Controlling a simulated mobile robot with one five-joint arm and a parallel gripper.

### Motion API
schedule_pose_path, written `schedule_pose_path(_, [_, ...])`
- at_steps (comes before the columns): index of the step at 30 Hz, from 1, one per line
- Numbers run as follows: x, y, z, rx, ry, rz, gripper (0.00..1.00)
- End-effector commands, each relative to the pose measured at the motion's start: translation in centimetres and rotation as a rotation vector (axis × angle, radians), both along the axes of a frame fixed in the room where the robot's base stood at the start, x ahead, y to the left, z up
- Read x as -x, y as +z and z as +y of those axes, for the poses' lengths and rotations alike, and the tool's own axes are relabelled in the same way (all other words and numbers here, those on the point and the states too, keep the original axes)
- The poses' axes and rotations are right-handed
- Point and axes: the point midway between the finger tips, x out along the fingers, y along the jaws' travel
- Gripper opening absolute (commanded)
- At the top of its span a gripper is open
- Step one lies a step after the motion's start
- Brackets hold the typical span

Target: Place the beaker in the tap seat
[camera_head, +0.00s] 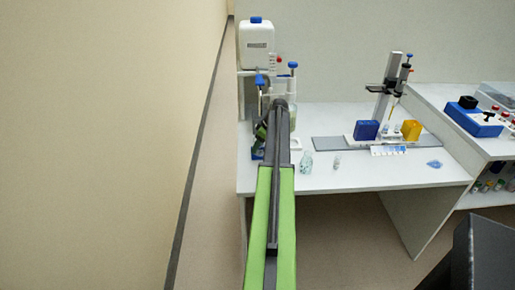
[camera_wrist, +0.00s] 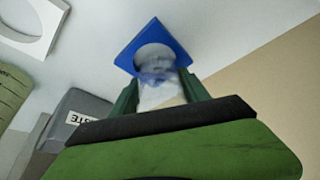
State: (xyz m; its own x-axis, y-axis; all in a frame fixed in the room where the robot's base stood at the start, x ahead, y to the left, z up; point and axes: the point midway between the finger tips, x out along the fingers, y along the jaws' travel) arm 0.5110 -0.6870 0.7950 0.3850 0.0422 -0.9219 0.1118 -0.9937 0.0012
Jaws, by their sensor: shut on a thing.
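In the wrist view my gripper (camera_wrist: 160,88) has its two dark green fingers shut on a clear glass beaker (camera_wrist: 158,97). Past the beaker is a blue square seat (camera_wrist: 183,52) with a round hole. The beaker's far end overlaps this hole in the picture; I cannot tell whether it is inside it or apart. In the head view my arm reaches to the left end of the white bench, below a white tank (camera_head: 256,45) with a blue cap. The arm hides most of the gripper and the beaker there.
A grey box marked "WASTE" (camera_wrist: 75,112) and a white plate with a round hole (camera_wrist: 38,44) are at the left in the wrist view. A glass bottle (camera_head: 306,164) and a small vial (camera_head: 337,162) stand right of my arm.

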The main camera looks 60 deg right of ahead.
Motion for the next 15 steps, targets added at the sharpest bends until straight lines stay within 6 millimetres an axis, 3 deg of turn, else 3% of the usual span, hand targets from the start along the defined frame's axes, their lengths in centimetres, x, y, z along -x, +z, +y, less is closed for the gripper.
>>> schedule_pose_path(15, [1.1, -1.2, -0.5, 0.001, -0.011, 0.006, 0.02])
